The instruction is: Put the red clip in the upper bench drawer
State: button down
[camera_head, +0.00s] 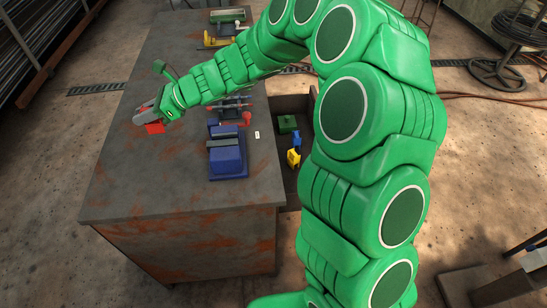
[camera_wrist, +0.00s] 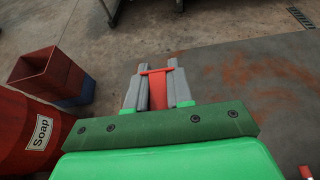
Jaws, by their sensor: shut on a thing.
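The red clip (camera_head: 155,128) shows at my gripper (camera_head: 147,117), over the left part of the rusty workbench (camera_head: 130,190) in the head view. In the wrist view the red clip (camera_wrist: 158,92) lies between the two grey fingers of my gripper (camera_wrist: 157,75), which is shut on it. Its height above the bench top is hard to tell. A bench drawer (camera_head: 307,104) stands pulled out at the bench's right side, partly hidden by my arm. It holds a green block (camera_head: 287,123) and a blue and yellow item (camera_head: 293,157). Whether it is the upper drawer is unclear.
A blue vise (camera_head: 228,158) stands on the bench between gripper and drawer. Tools and a red item (camera_head: 246,118) lie behind it. A yellow tool (camera_head: 211,40) is at the far end. The wrist view shows a red Soap container (camera_wrist: 28,130) and a red-blue bin (camera_wrist: 50,72).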

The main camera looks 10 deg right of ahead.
jog(key=w+d+m+t+h, duration=0.1)
jog(key=w+d+m+t, duration=0.15)
jog(key=d, duration=0.85)
jog(key=w+d+m+t, duration=0.2)
jog(key=w+d+t, duration=0.1)
jog(key=d, duration=0.8)
jog(key=s+d+m+t+h, duration=0.3)
jog(key=d+m+t, duration=0.1)
jog(key=d, duration=1.6)
notch_tip(320, 180, down, 31)
jog(key=shift+a+f, duration=0.1)
jog(key=shift+s+f, duration=0.15)
jog(key=shift+f, duration=0.15)
